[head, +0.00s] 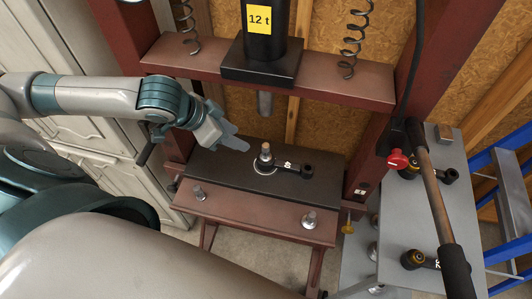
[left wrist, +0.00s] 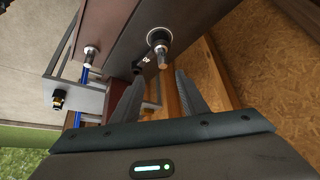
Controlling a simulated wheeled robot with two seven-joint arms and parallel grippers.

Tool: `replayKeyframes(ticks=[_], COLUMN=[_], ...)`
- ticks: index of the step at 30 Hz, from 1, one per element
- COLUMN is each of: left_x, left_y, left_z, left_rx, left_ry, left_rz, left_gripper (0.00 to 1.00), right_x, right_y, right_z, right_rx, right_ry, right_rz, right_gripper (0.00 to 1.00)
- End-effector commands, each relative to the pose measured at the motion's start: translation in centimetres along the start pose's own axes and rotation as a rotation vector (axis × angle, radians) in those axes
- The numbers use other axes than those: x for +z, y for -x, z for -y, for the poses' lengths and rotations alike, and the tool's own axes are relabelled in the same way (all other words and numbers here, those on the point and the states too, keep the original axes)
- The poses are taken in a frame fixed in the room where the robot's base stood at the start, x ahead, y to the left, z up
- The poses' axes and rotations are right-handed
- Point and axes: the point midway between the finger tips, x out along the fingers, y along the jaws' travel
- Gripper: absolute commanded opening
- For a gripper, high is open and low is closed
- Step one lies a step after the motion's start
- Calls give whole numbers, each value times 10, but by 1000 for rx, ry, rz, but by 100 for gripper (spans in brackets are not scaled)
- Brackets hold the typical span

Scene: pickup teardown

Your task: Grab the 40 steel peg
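A steel peg (head: 265,151) with a brownish top stands upright in a pale ring on the dark press plate (head: 222,170). It also shows near the top of the left wrist view (left wrist: 160,44). A black link (head: 290,166) with a small white label lies beside it; I cannot read the label, nor confirm which peg is the 40. My left gripper (head: 238,141) is left of the peg, above the plate and apart from it. In the left wrist view its two fingers (left wrist: 156,97) are spread with nothing between them. My right gripper is not in view.
The press ram (head: 264,103) hangs above the peg, under a crossbeam (head: 330,88). Steel pins (head: 198,193) stand on the red bed's front. A lever (head: 437,192) slants over a grey shelf (head: 440,222) holding black links. Red press posts flank the plate.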

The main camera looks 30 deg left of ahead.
Motion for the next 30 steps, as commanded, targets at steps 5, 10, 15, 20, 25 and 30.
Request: replayKeyframes(ticks=[5, 10, 15, 20, 25, 30], left_x=[2, -2, -2, -2, -1, 0], left_y=[-19, -37, -65, -92, -110, -115], left_z=[0, -1, -1, 0, 0, 1], left_rx=[-1, 3, 2, 1, 0, -1], left_ry=[-1, 2, 1, 1, 1, -1], left_rz=[-2, 1, 2, 2, 1, 0], left_gripper=[40, 40, 40, 40, 40, 40], right_x=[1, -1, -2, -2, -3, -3], right_y=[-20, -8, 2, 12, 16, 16], right_z=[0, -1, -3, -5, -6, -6], right_rx=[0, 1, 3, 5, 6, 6], right_ry=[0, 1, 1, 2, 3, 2], right_rz=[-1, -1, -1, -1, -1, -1], right_gripper=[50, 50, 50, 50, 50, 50])
